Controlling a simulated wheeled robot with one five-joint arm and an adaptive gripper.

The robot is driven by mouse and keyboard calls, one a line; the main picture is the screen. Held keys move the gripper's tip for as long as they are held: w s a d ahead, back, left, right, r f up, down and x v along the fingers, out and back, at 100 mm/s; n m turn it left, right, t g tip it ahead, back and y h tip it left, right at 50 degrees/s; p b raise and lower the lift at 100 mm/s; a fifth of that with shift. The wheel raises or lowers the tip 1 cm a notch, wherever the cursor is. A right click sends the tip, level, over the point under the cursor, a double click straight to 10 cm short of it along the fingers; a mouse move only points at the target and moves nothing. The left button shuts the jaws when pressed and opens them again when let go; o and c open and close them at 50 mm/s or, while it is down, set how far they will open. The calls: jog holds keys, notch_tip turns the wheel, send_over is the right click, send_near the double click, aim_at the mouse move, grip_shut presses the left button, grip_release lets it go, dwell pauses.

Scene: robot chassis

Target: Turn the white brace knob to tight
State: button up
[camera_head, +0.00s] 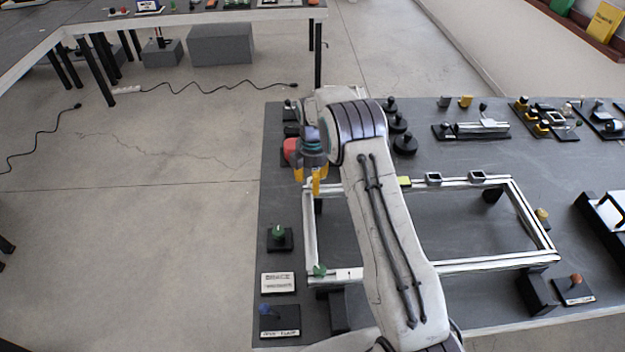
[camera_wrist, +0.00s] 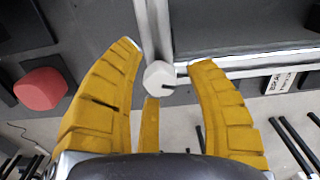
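The white brace knob (camera_wrist: 158,75) shows in the wrist view as a faceted white knob at a corner of the metal frame (camera_wrist: 158,30). A short dark mark sits at its lower right. My gripper (camera_wrist: 165,55) is open, with yellow fingers on the left and right of the knob and visible gaps to it. A further yellow finger stands below it. In the head view my gripper (camera_head: 308,184) points down at the far left corner of the frame (camera_head: 455,183), and its fingers hide the knob there. I cannot tell how deep the fingers reach around the knob.
A red knob (camera_wrist: 42,89) is left of my gripper in the wrist view; it also shows in the head view (camera_head: 290,148). Black round knobs (camera_head: 404,144) stand behind my arm. A green knob (camera_head: 278,232) and a printed plate (camera_head: 278,283) lie nearer, left of the frame.

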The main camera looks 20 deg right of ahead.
grip_shut()
